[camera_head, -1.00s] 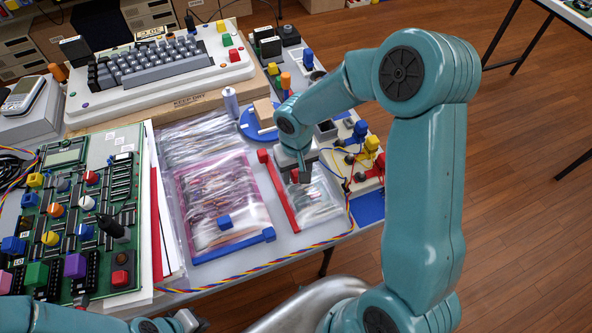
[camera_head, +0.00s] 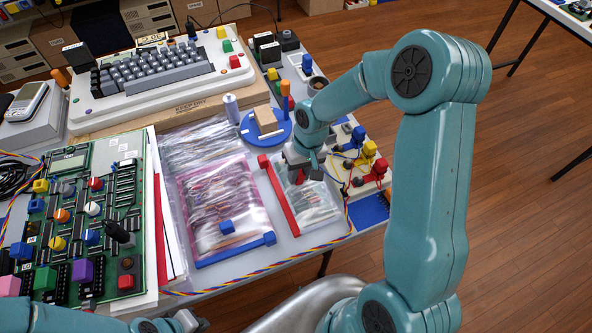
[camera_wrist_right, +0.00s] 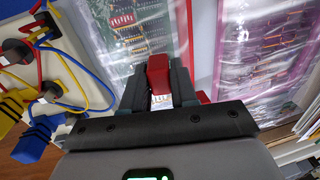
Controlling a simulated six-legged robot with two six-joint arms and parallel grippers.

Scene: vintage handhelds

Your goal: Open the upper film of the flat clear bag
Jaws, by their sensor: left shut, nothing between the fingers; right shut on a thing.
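The flat clear bag (camera_head: 318,207) lies on the table, with a red bar (camera_head: 278,196) along its left edge. In the right wrist view the clear bag (camera_wrist_right: 130,35) shows a green circuit board inside. My right gripper (camera_head: 302,172) is over the bag's upper part, shut on a small red tab (camera_wrist_right: 158,72). Whether the film is lifted there I cannot tell, since the gripper hides the spot. My left gripper (camera_head: 188,321) is at the bottom left edge, shut and empty, away from the bag.
Coloured plugs and wires (camera_head: 362,160) stand to the right. A round blue stand (camera_head: 248,133) is behind. A striped cable (camera_head: 290,257) runs along the front.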

